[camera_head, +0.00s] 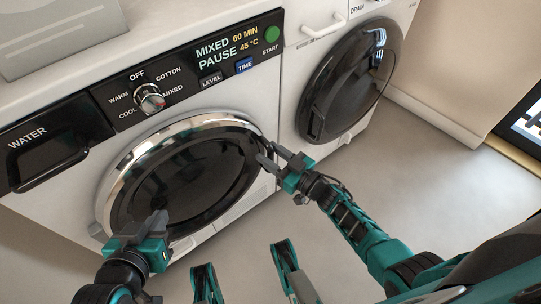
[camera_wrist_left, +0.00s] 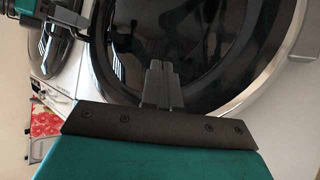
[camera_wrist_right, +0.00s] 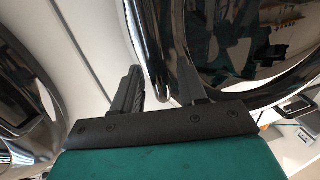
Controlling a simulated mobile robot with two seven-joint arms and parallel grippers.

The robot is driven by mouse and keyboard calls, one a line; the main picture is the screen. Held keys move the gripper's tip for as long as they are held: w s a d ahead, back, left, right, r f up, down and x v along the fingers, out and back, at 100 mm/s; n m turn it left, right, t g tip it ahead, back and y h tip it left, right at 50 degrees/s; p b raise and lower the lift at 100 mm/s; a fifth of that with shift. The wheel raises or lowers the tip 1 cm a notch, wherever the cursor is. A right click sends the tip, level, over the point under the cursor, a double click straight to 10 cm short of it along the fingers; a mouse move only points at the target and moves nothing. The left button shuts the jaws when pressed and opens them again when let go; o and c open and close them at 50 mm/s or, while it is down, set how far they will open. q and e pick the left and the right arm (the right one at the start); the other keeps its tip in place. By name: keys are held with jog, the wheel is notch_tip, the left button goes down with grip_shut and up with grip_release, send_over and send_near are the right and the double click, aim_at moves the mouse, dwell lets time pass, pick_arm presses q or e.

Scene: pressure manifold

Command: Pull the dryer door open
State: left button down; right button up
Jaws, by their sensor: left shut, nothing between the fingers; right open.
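The right machine, marked DRAIN, has a dark round door (camera_head: 352,75) that looks shut; neither gripper is at it. The left machine, marked WATER and MIXED, has a dark round door (camera_head: 190,180) with a chrome rim. My right gripper (camera_head: 274,157) is open at the right edge of this left door. In the right wrist view the chrome rim (camera_wrist_right: 150,45) passes between its fingers (camera_wrist_right: 158,88); contact cannot be told. My left gripper (camera_head: 154,222) is shut and empty in front of the left door's lower part. Its closed fingers (camera_wrist_left: 160,85) also show in the left wrist view.
A control panel with a knob (camera_head: 149,99) is above the left door, beside the WATER drawer (camera_head: 48,152). A white handle (camera_head: 324,27) is above the right door. A grey box (camera_head: 60,35) stands on top. The floor (camera_head: 440,180) at right is clear.

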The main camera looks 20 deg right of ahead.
jog(key=shift+w+a, duration=0.15)
jog(key=shift+w, duration=0.05)
grip_shut()
dwell(0.3)
